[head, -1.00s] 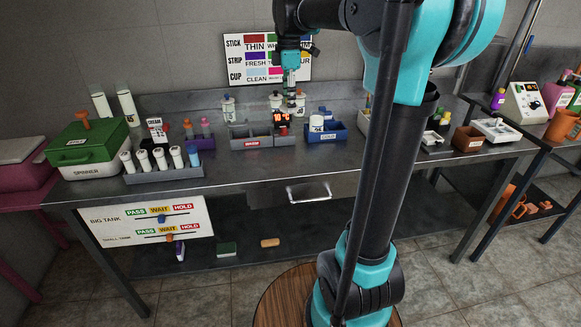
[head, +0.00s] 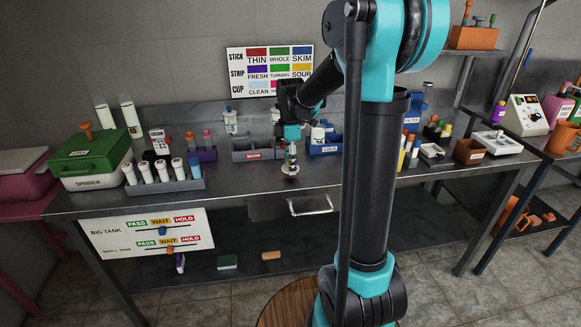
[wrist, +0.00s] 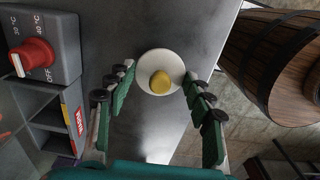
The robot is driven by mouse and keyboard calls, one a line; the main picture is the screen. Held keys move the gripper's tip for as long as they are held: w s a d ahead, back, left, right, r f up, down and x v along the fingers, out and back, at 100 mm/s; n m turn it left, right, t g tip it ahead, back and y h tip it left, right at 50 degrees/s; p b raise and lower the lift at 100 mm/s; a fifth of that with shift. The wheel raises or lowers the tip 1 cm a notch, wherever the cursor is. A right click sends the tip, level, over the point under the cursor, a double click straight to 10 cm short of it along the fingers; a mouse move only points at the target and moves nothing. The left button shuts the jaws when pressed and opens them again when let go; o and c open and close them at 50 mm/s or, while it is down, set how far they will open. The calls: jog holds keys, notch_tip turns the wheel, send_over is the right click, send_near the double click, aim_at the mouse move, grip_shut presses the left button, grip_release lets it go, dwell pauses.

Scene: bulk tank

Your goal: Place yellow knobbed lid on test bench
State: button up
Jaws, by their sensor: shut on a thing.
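The yellow knobbed lid is a pale round disc (wrist: 147,60) with a yellow knob in the middle, seen between my fingers in the wrist view. In the head view the lid (head: 290,170) shows as a small pale disc near the front of the test bench (head: 240,188), above the drawer handle. My gripper (wrist: 160,78) is shut on the lid, with its fingertips at opposite sides of the rim. It also shows in the head view (head: 290,163), pointing down. I cannot tell whether the lid touches the bench top.
A grey box with a red dial (wrist: 36,56) stands left in the wrist view. Grey (head: 258,148) and blue (head: 325,146) bins stand behind the lid. A vial rack (head: 165,184) is to the left. A wooden barrel (wrist: 270,60) stands beyond the bench's front edge.

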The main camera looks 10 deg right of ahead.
jog(key=shift+f, duration=0.85)
jog(key=shift+f, duration=0.1)
jog(key=o, duration=0.9)
jog(key=shift+o, duration=0.2)
notch_tip(320, 180, up, 12)
jog(key=shift+f, duration=0.1)
jog(key=shift+s+d, duration=0.1)
jog(key=shift+s, duration=0.1)
jog(key=s+d+f+m+t, duration=0.2)
jog(key=s+f+m, duration=0.7)
jog(key=s, duration=0.2)
jog(key=s+d+f+m+t, duration=0.2)
jog(key=s+f+m, duration=0.7)
jog(key=s, duration=0.1)
jog(key=shift+s+d+f, duration=0.25)
jog(key=shift+s+f, duration=0.1)
jog(key=shift+s, duration=0.05)
